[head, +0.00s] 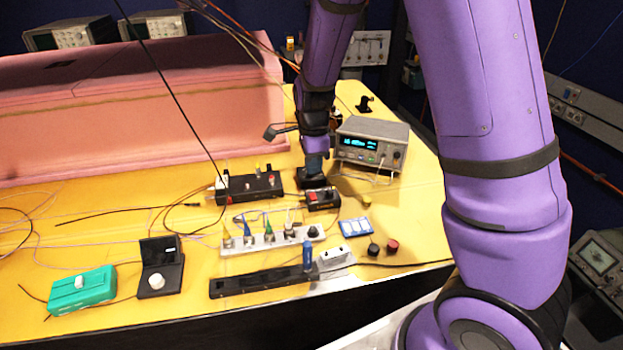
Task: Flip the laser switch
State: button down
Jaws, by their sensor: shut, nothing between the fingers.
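My purple arm reaches down to the yellow table, and my gripper (311,180) is low over it, pointing down, shut with nothing visible in it. A small black box with a red part on top (322,199) sits just in front of the gripper. A larger black box with red and yellow parts (250,187) stands to the left. I cannot tell which of these carries the laser switch. My gripper hides part of the table behind the small box. Whether the fingertips touch anything is too small to tell.
A grey instrument with a lit display (372,145) stands close right of the gripper. A white strip with coloured plugs (270,240), a black rail (262,282), and a green box (82,289) lie in front. Pink foam (140,120) walls the back left. Loose cables cross the table.

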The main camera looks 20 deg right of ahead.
jog(key=shift+s+r, duration=0.1)
jog(key=shift+r, duration=2.4)
jog(key=shift+a, duration=0.2)
